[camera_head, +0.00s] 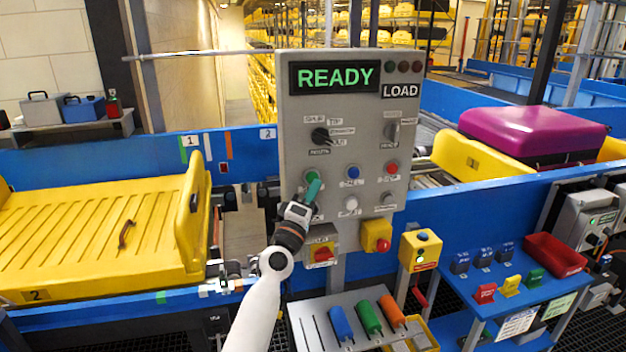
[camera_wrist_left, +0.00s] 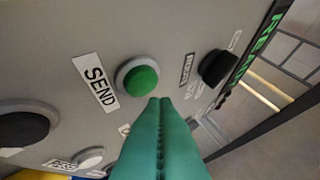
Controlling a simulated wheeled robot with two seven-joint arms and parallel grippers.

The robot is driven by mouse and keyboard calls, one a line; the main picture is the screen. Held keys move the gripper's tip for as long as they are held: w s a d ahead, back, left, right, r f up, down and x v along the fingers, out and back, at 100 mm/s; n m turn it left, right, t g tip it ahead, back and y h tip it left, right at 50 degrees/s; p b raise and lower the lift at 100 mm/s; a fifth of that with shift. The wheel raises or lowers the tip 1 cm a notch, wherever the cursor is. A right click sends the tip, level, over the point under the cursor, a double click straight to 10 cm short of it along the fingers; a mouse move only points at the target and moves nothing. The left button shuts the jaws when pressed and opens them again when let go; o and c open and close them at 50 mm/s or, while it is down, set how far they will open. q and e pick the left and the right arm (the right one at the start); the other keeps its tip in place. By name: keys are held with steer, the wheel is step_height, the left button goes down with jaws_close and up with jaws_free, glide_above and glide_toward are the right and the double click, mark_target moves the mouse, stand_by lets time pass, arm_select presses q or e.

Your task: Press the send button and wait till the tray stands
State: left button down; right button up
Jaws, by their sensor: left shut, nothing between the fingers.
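The send button (camera_wrist_left: 140,80) is a green dome in a grey ring, with a SEND label beside it. It sits on a grey control panel (camera_head: 300,120) whose display (camera_head: 335,76) reads READY, with a LOAD sign beside it. My left gripper (camera_head: 315,186) is shut and empty in front of the panel. In the left wrist view its green fingertips (camera_wrist_left: 160,101) are close to the button's edge; I cannot tell whether they touch. A yellow tray (camera_head: 90,220) marked 2 sits on the left conveyor with a small brown curved item (camera_head: 126,234) in it. My right gripper is not in view.
Other knobs and buttons crowd the panel, with a red stop button (camera_head: 323,254) below. A purple suitcase (camera_head: 530,130) lies in another yellow tray (camera_head: 463,160) at right. A blue stand (camera_head: 500,275) with small coloured blocks and a red bin (camera_head: 555,254) is at front right.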

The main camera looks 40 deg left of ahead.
arm_select(q)
steer(key=shift+w+a, duration=0.1)
steer(key=shift+a, duration=0.05)
steer(key=shift+w+a, duration=0.2)
steer(key=shift+w+a+b, duration=0.3)
steer(key=shift+a+b, duration=0.05)
steer(key=shift+b, duration=0.2)
stand_by(0.8)
steer(key=shift+s+d, duration=0.1)
steer(key=shift+s+d+p, duration=0.5)
steer(key=shift+s+d, duration=0.05)
steer(key=shift+d, duration=0.05)
